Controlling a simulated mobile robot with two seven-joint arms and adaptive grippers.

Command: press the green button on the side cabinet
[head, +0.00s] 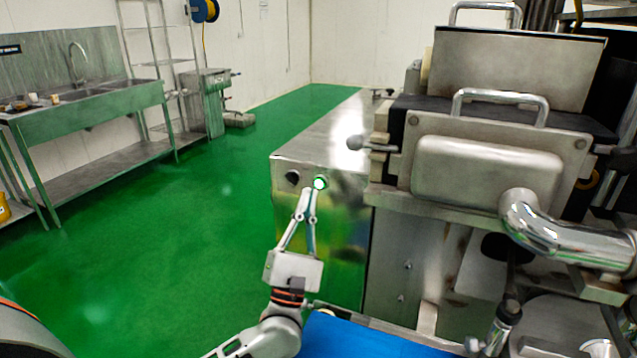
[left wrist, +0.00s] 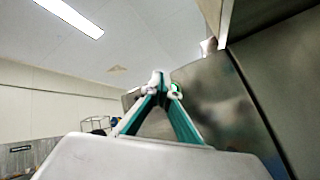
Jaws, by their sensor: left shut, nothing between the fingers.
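The green button (head: 320,183) is a small lit disc with a pale centre on the front face of the metal side cabinet (head: 330,158), near its top edge. A dark round knob (head: 292,177) sits just left of it. My left gripper (head: 308,192) is shut and empty, its fingertips just below and left of the button in the head view. I cannot tell whether they touch it. In the left wrist view the closed fingertips (left wrist: 158,84) are beside the green button (left wrist: 176,91), which shows partly at their right. My right gripper is not in view.
The large encrusting machine (head: 490,160) with metal handles and a curved pipe stands right of the cabinet. A blue belt (head: 370,340) lies at the bottom. A steel sink bench (head: 90,105) stands at the left. The green floor (head: 180,230) between is clear.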

